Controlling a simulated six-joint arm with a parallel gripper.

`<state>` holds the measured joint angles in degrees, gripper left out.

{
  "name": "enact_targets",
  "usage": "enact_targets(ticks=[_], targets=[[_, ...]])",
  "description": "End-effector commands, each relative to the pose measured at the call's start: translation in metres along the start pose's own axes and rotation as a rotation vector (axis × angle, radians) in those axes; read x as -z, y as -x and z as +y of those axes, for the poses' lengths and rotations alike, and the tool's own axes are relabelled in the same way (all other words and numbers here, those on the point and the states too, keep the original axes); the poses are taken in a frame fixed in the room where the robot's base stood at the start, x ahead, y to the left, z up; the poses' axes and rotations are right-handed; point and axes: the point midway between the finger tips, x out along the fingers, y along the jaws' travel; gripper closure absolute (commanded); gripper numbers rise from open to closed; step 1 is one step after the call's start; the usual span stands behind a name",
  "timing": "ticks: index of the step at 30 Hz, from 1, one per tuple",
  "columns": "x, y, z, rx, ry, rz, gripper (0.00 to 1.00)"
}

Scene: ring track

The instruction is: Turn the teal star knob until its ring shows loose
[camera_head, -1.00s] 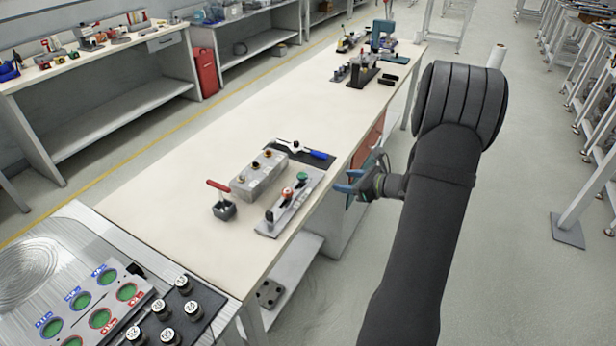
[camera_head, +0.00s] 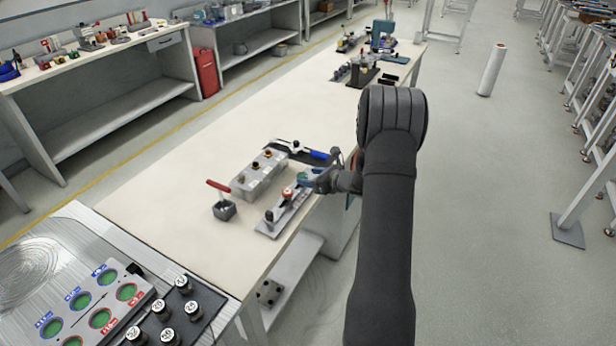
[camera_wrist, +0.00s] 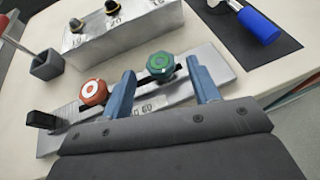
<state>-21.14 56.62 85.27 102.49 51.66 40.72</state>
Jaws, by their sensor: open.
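The teal star knob (camera_wrist: 161,66) sits on a grey metal plate (camera_wrist: 213,66) on the workbench. It also shows in the head view (camera_head: 302,177), partly covered by my gripper. Its top has a pale ring mark, too small to read. My gripper (camera_wrist: 160,88) is open and empty, with its two blue fingers pointing at the knob from the front, one toward each side. In the wrist view the knob appears just beyond and between the fingertips. I cannot tell whether a finger touches it. My gripper also shows in the head view (camera_head: 312,180).
A red-orange knob (camera_wrist: 93,91) and a black lever (camera_wrist: 45,120) stand on the same plate, left of the teal knob. A grey block with small knobs (camera_wrist: 122,33) is behind. A blue-handled tool (camera_wrist: 258,25) lies on a black mat. A red-handled lever box (camera_head: 223,209) stands left.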

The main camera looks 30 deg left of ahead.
Motion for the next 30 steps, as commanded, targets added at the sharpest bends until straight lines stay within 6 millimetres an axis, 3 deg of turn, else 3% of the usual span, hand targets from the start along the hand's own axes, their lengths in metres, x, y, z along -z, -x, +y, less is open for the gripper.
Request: enact_targets(ticks=[5, 14, 21, 30], targets=[[0.0, -0.015, 0.0, -0.001, 0.0, -0.001, 0.45], [0.0, -0.017, 0.0, 0.0, 0.0, -0.001, 0.45], [0.0, -0.016, 0.0, 0.0, 0.0, -0.001, 0.89], [0.0, -0.016, -0.002, -0.026, 0.011, -0.001, 0.89]])
